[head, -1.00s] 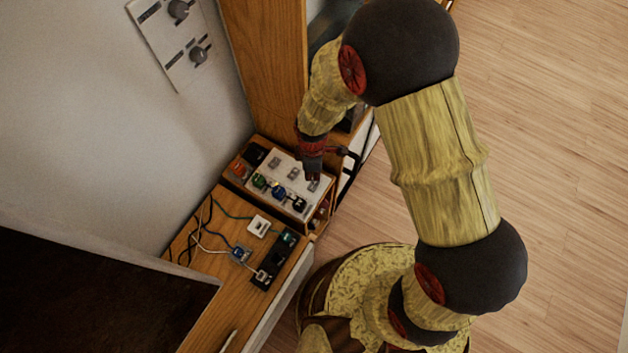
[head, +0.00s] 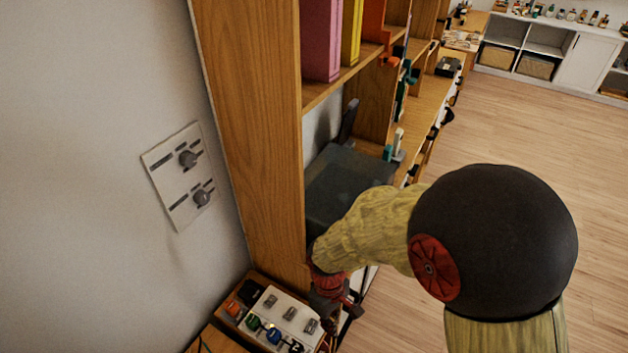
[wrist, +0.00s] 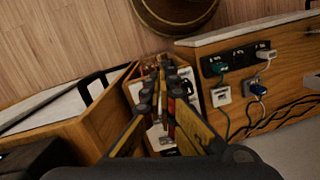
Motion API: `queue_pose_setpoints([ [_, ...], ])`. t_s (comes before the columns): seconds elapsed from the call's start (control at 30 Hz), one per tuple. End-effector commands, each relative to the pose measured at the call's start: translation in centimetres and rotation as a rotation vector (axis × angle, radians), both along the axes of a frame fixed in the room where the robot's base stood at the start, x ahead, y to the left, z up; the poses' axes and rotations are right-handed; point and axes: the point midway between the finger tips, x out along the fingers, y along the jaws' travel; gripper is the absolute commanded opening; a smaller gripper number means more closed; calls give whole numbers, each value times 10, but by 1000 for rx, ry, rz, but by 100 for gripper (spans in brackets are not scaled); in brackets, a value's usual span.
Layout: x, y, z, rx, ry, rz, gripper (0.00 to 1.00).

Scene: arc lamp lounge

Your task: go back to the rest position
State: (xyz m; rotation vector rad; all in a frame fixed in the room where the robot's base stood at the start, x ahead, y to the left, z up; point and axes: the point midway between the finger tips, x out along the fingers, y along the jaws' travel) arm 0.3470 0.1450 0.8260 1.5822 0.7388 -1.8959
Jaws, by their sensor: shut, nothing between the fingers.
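My gripper (head: 332,300) is low in the head view, at the right end of a white switch panel (head: 268,302). In the wrist view my gripper (wrist: 162,72) points down over the wooden box that holds this panel. Its two fingers are together and nothing shows held. The fingers hide much of the panel, and I cannot tell whether the tips touch it. My yellow arm with dark round joints reaches in from the right.
A tall wooden shelf (head: 255,130) stands beside my gripper, with a dark box (head: 347,185) in it. A wall plate with two knobs (head: 180,175) is at left. A power strip (wrist: 238,60) with plugs and cables lies nearby. Open floor (head: 540,140) is at right.

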Motion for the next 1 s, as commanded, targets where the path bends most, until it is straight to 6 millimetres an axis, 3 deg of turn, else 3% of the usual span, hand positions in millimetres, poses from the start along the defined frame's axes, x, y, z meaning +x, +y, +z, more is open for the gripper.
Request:
queue_pose_setpoints([
  [0.1, -1, -16, 46, 3, -47, -147, 0],
  [0.4, -17, -62, 146, 45, -188, -469, 0],
  [0.8, -45, -118, 251, 161, -470, -703, 0],
  [1.0, -50, -136, 290, 203, -605, -763, 0],
])
